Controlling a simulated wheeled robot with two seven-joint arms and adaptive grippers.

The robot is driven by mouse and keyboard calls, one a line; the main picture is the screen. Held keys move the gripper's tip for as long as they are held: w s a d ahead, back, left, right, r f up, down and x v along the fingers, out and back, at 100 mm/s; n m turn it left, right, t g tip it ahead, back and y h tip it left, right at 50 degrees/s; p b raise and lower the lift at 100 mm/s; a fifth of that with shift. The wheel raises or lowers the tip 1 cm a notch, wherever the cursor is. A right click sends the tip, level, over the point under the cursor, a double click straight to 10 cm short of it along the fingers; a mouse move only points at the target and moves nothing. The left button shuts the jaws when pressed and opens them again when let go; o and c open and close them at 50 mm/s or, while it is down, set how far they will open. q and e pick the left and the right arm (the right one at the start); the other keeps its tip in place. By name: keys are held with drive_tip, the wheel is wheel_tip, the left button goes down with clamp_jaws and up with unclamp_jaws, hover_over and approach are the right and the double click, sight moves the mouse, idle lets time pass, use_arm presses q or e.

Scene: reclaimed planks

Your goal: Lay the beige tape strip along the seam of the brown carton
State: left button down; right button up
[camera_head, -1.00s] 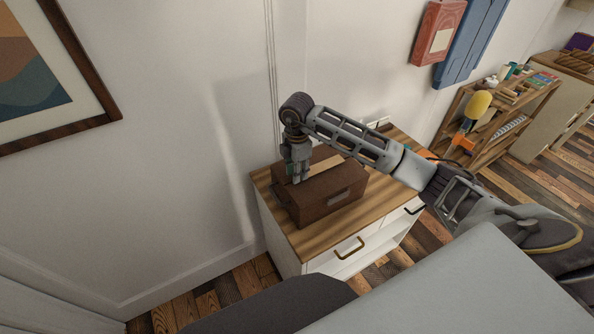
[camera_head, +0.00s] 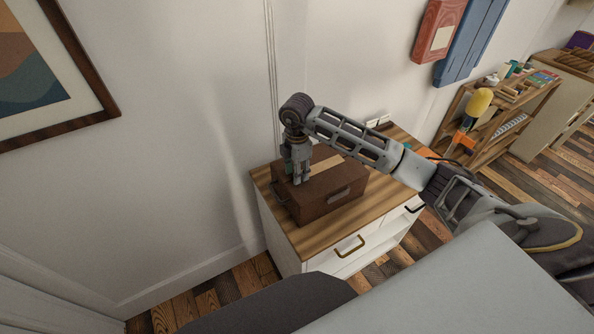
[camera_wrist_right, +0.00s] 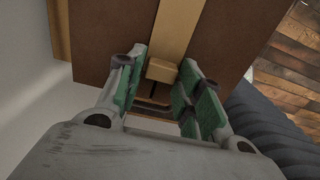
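The brown carton (camera_head: 318,203) stands on the wooden top of a white cabinet. The beige tape strip (camera_head: 327,162) lies along the middle of its top; it also shows in the right wrist view (camera_wrist_right: 181,25). There the strip reaches the carton's near edge, and a lighter beige end piece (camera_wrist_right: 162,70) sits between the fingers. Whether this end is folded down or pressed flat I cannot tell. My right gripper (camera_head: 298,181) is at the carton's left end, its fingers pointing down. Its green-padded fingers (camera_wrist_right: 161,92) are apart, with a gap around the tape end. My left gripper is not in view.
The cabinet top (camera_head: 330,237) has bare wood in front of the carton. A wall stands close behind and to the left. A wooden shelf (camera_head: 482,152) with small items is at the right, partly behind my right arm.

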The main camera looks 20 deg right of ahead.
drive_tip(key=shift+o, duration=1.1)
drive_tip(key=shift+r, duration=0.1)
wheel_tip(320, 180, up, 12)
